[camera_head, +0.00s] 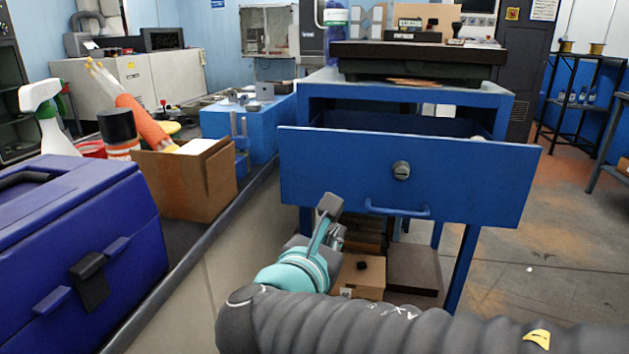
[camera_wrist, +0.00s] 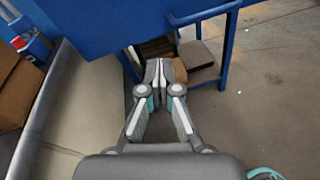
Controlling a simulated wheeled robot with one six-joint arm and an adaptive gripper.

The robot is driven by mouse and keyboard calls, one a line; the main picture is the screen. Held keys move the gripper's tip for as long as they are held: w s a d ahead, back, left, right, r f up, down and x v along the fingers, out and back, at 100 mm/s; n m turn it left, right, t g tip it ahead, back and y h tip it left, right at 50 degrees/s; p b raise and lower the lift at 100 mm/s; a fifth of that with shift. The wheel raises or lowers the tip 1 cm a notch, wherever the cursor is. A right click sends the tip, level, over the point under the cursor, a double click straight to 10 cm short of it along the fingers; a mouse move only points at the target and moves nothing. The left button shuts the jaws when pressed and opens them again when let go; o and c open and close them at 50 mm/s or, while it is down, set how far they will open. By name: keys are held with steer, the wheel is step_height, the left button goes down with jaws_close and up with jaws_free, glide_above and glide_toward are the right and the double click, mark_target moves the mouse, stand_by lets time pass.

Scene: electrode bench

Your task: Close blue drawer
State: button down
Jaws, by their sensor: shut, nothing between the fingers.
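The blue drawer (camera_head: 330,182) is pulled out from the blue bench (camera_head: 400,92) in the head view. Its front panel has a round lock (camera_head: 401,170) and a blue bar handle (camera_head: 398,210) low down. My gripper (camera_head: 328,210) is in front of the panel's lower left part, left of the handle, and its fingers are shut and empty. In the wrist view, my gripper (camera_wrist: 159,70) points toward the underside of the panel (camera_wrist: 100,22), and the handle (camera_wrist: 203,13) is at upper right. I cannot tell whether the fingertips touch the panel.
A dark blue toolbox (camera_head: 75,235), a cardboard box (camera_head: 185,180) and a spray bottle (camera_head: 45,118) stand on a bench at left. Boxes (camera_head: 362,275) sit under the drawer. A black surface plate (camera_head: 420,53) lies on the bench top. The floor at right is open.

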steer(key=a+r+n+t+y, duration=0.2)
steer(key=a+r+n+t, duration=0.15)
steer(key=a, duration=0.25)
glide_toward(317, 173)
steer(key=shift+n, duration=0.45)
steer(key=x, duration=0.7)
steer(key=shift+w+d+r, duration=0.1)
